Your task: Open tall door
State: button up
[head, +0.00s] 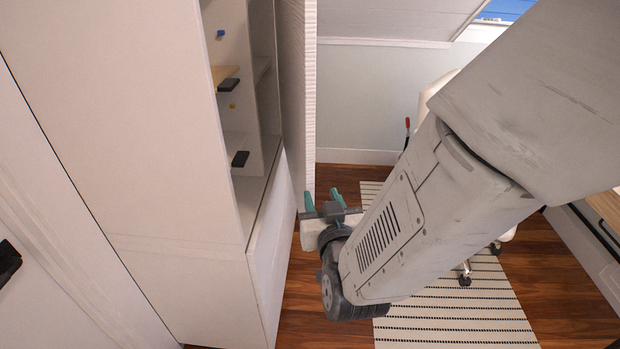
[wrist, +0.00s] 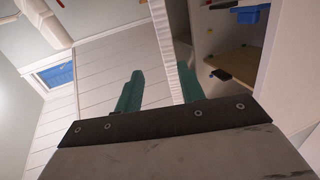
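The tall door (head: 297,90) is a white panel standing swung out at the far side of the white cabinet, leaving the shelves exposed. Its pale ribbed edge also shows in the wrist view (wrist: 164,40). My gripper (head: 322,197) has two teal fingers, spread apart, near the door's lower free edge. In the wrist view my gripper (wrist: 160,88) has one finger on each side of the door edge as seen. I cannot tell whether either finger touches the door or how deep it sits between them. No handle on this door is visible.
The cabinet (head: 130,120) fills the left, with a lower white front (head: 271,255) below the open shelves (head: 242,140). A striped rug (head: 450,315) and a white chair (head: 435,95) are at the right, partly behind my arm. Some wood floor (head: 300,290) is clear.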

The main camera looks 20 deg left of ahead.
aim_at(310, 184)
jog(key=shift+s+a+f+t, duration=0.15)
jog(key=shift+s+a+t, duration=0.2)
jog(key=shift+a, duration=0.25)
jog(key=x, duration=0.7)
jog(key=shift+a, duration=0.15)
grip_shut()
